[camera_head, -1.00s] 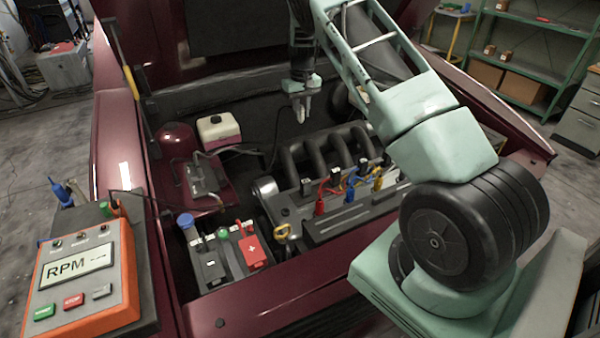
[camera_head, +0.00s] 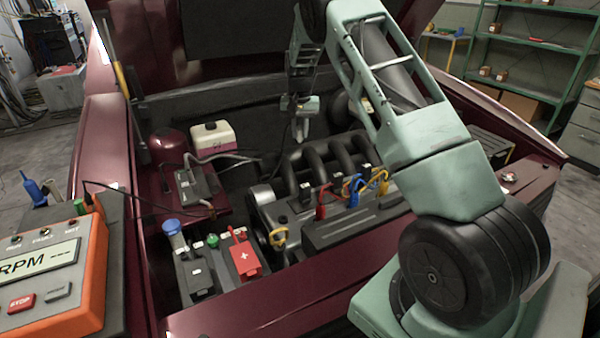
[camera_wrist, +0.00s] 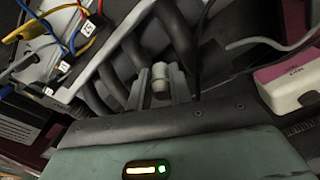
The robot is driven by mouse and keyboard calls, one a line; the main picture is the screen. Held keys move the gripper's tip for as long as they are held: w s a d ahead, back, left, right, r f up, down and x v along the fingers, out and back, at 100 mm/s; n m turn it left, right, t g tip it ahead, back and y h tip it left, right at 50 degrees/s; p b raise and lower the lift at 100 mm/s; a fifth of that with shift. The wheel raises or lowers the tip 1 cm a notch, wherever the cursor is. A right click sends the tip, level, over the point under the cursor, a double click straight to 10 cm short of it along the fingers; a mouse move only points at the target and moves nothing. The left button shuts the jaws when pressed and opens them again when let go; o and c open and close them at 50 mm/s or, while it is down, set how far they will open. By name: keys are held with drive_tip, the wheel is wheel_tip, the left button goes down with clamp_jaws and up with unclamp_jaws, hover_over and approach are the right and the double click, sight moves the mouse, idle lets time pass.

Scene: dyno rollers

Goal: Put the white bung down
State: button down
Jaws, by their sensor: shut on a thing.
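The white bung (camera_wrist: 160,76) is a short pale cylinder. In the wrist view it sits between the two fingers of my gripper (camera_wrist: 159,84), which is shut on it. In the head view my gripper (camera_head: 300,122) hangs fingers down over the rear of the engine bay, behind the dark curved intake pipes (camera_head: 322,160). The bung is too small to make out clearly there. In the wrist view the pipes (camera_wrist: 122,72) lie below and beside the fingers, and the bung looks held clear of them.
A white tank with a pink lower part (camera_head: 213,137) stands left of my gripper. Red, blue and yellow leads (camera_head: 352,190) cross the engine top. The battery (camera_head: 190,262) is at the front left. An orange RPM box (camera_head: 50,265) sits on the left fender.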

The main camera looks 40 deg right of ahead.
wheel_tip(320, 180, down, 10)
drive_tip(key=shift+r+p, duration=0.15)
drive_tip(key=shift+p, duration=0.4)
drive_tip(key=c, duration=1.3)
unclamp_jaws()
